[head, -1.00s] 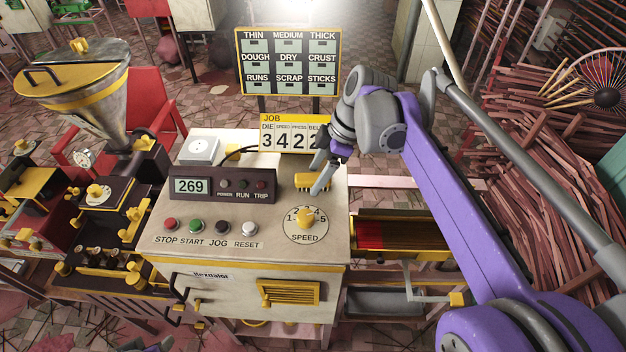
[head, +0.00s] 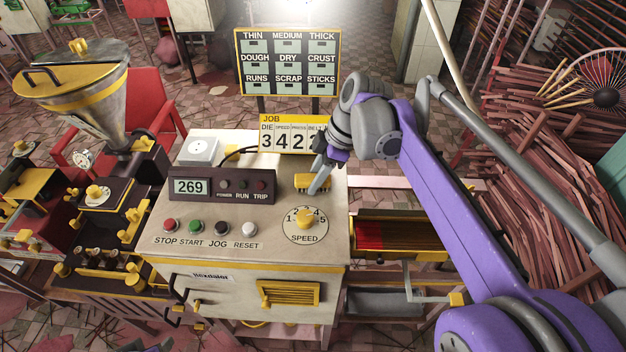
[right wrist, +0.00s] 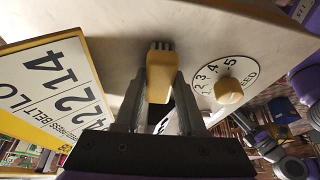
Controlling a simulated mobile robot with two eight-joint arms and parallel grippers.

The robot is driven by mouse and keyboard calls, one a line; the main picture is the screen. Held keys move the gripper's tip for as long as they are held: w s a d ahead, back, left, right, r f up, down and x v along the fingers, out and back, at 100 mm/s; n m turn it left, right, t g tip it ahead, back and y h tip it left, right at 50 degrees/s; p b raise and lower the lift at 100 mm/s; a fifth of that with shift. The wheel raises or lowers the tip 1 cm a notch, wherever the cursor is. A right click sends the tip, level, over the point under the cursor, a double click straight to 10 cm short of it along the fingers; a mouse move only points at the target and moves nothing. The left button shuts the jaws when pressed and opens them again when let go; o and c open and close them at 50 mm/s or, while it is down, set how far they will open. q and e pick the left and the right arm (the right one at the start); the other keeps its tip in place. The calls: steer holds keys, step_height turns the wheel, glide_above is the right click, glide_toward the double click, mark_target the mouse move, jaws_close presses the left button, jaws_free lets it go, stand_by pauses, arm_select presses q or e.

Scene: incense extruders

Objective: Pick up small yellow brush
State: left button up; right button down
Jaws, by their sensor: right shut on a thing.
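The small yellow brush (head: 304,182) is on the light top of the control cabinet, behind the speed dial. In the right wrist view its yellow body (right wrist: 160,74) and dark bristles show between the fingers. My right gripper (head: 320,182) reaches down to it from the upper right. In the right wrist view the gripper (right wrist: 161,92) is shut on the brush, one finger on each side. I cannot tell whether the brush is clear of the surface.
The JOB card stand (head: 292,136) stands close behind the brush. The yellow speed knob (head: 305,218) is in front, and the display box (head: 222,186) showing 269 is to the left. A white socket box (head: 202,150) sits at the back left.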

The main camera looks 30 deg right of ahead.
step_height(320, 180, up, 10)
steer(key=shift+r+p, duration=0.1)
steer(key=shift+p, duration=0.2)
steer(key=c, duration=1.1)
jaws_free()
jaws_close()
